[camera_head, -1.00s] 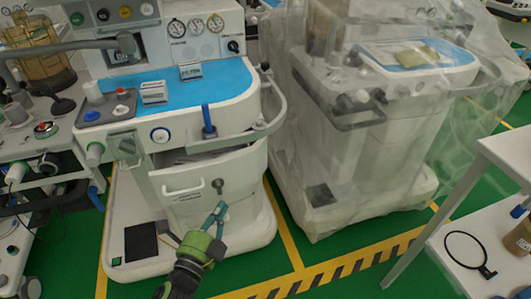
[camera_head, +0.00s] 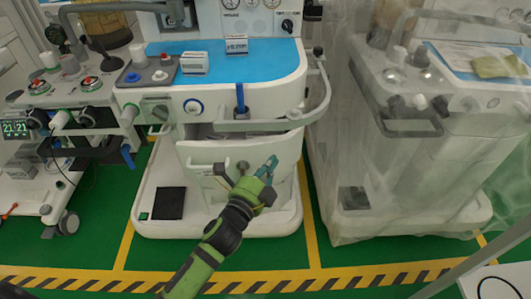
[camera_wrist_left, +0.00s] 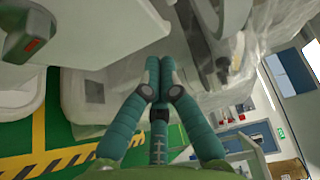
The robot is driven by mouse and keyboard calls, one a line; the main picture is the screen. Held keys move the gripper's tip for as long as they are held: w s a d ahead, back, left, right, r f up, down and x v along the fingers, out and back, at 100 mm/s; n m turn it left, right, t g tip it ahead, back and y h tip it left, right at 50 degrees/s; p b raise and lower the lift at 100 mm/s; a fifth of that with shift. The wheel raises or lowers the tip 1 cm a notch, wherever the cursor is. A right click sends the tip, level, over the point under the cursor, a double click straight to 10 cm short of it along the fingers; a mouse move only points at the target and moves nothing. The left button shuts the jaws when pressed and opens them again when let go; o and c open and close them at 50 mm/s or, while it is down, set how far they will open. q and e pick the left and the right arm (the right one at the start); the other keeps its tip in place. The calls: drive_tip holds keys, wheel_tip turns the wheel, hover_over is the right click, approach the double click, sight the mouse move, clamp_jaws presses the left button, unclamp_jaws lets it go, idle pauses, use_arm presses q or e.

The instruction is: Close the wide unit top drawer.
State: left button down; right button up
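The wide unit (camera_head: 235,60) is a white anaesthesia cart with a blue worktop, in the middle of the head view. Its top drawer (camera_head: 285,152) stands partly out below the worktop, with a dark gap above its front. The drawer's handle (camera_head: 200,168) is left of a round dark lock. My left gripper (camera_head: 268,166) is in front of the drawer front; I cannot tell whether it touches. In the left wrist view its teal fingers (camera_wrist_left: 160,62) lie together, shut, with nothing seen between them. My right gripper is not in view.
A plastic-covered cart (camera_head: 410,180) stands close on the right. Another equipment trolley (camera_head: 30,165) stands on the left. A white table (camera_head: 500,280) edge is at the lower right. Green floor with yellow and striped lines is open in front of the unit.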

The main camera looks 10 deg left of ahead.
use_arm(q)
drive_tip(key=w+a, duration=0.2)
drive_tip(key=w, duration=0.1)
drive_tip(key=shift+w, duration=0.2)
drive_tip(key=w+a, duration=0.3)
drive_tip(key=w, duration=0.7)
drive_tip(key=shift+r+b, duration=0.15)
drive_tip(key=shift+b, duration=0.15)
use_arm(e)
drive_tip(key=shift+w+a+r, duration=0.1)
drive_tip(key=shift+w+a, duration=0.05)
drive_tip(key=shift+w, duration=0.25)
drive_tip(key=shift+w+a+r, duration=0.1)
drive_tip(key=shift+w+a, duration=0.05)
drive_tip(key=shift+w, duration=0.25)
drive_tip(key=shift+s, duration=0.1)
